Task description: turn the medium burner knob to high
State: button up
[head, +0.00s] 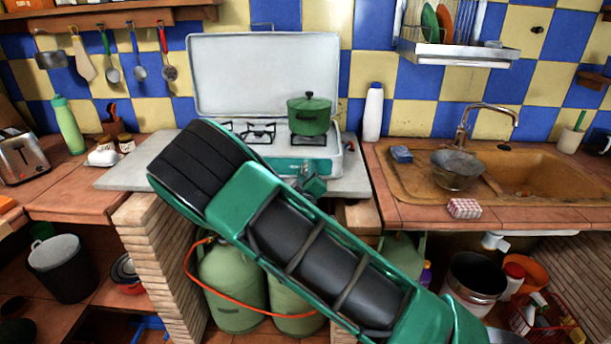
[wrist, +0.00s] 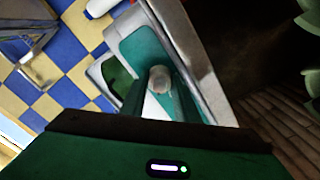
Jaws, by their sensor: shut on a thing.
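The white camping stove (head: 262,75) stands on the counter with its lid up and a teal front panel (head: 290,166). My gripper (head: 312,186) is at the right part of this panel. In the wrist view, a small pale knob (wrist: 159,79) sits between the two fingers of my gripper (wrist: 160,92), which are shut on it. I cannot tell from the frames which burner this knob serves or how far it is turned. In the head view, my arm and gripper hide the knob and part of the panel.
A green pot (head: 309,115) stands on the right burner. A white bottle (head: 373,112) stands right of the stove, before the sink (head: 530,160). Gas cylinders (head: 232,285) with an orange hose stand below the counter. Utensils hang on the tiled wall.

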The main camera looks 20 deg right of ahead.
jog(key=n, duration=0.5)
jog(key=shift+a, duration=0.2)
jog(key=shift+f+n, duration=0.1)
jog(key=shift+n, duration=1.4)
jog(key=shift+a+n, duration=0.1)
jog(key=shift+n, duration=0.2)
jog(key=o, duration=1)
jog(key=shift+o, duration=0.2)
jog(key=shift+d, duration=0.2)
jog(key=v, duration=1)
jog(key=shift+s+a, duration=0.15)
jog(key=shift+s, duration=0.15)
jog(key=shift+a, duration=0.1)
